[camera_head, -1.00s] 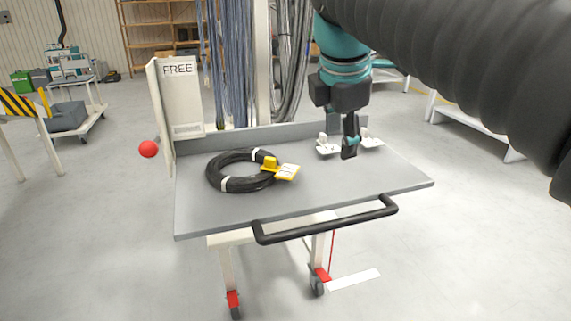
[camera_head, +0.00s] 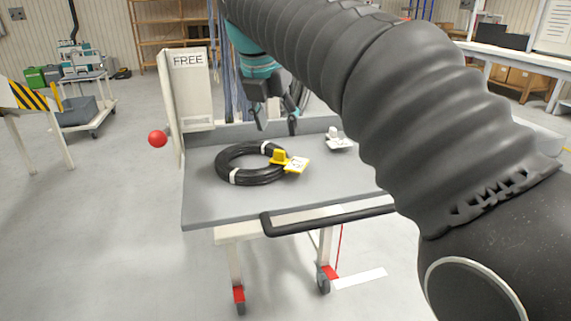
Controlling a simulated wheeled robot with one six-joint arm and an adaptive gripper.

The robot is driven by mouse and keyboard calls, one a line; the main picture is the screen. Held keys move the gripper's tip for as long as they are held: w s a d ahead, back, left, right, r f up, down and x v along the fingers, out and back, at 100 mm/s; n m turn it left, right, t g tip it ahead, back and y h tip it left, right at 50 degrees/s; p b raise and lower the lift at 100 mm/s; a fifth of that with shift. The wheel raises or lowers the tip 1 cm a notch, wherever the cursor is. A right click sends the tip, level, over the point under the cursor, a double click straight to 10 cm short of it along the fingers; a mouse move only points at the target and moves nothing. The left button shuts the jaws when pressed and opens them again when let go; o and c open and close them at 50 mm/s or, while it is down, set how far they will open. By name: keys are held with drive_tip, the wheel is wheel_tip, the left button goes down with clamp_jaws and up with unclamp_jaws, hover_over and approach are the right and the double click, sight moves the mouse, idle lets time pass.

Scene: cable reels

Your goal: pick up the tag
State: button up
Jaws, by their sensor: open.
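A yellow-edged tag (camera_head: 297,164) with a white face and dark marks sticks out from the right side of a black cable coil (camera_head: 228,177). A yellow block (camera_head: 279,156) sits at its inner end, against the coil. The coil lies flat on the grey cart top (camera_head: 215,210), with white bands around it. My gripper (camera_head: 277,127) is open and empty, fingers pointing down. In the picture it is just above the tag and the coil's far right edge; its exact height is unclear. A small white piece with a plate (camera_head: 338,141) stands at the back right of the top.
A white panel marked FREE (camera_head: 188,90) stands at the cart's left rear corner, with a red ball (camera_head: 158,139) beside it. A black handle (camera_head: 330,219) runs along the front. My arm hides the cart's right side. The front left of the top is clear.

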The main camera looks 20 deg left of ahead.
sight(279, 151)
drive_tip(key=shift+s+b+x, duration=0.2)
drive_tip(key=shift+b+x, duration=0.2)
drive_tip(key=shift+x, duration=1.25)
drive_tip(key=shift+s+b+x, duration=0.2)
drive_tip(key=shift+b+x, duration=0.15)
drive_tip(key=shift+x, duration=1.25)
drive_tip(key=shift+a+f, duration=0.15)
drive_tip(key=shift+f, duration=0.05)
drive_tip(key=c, duration=0.9)
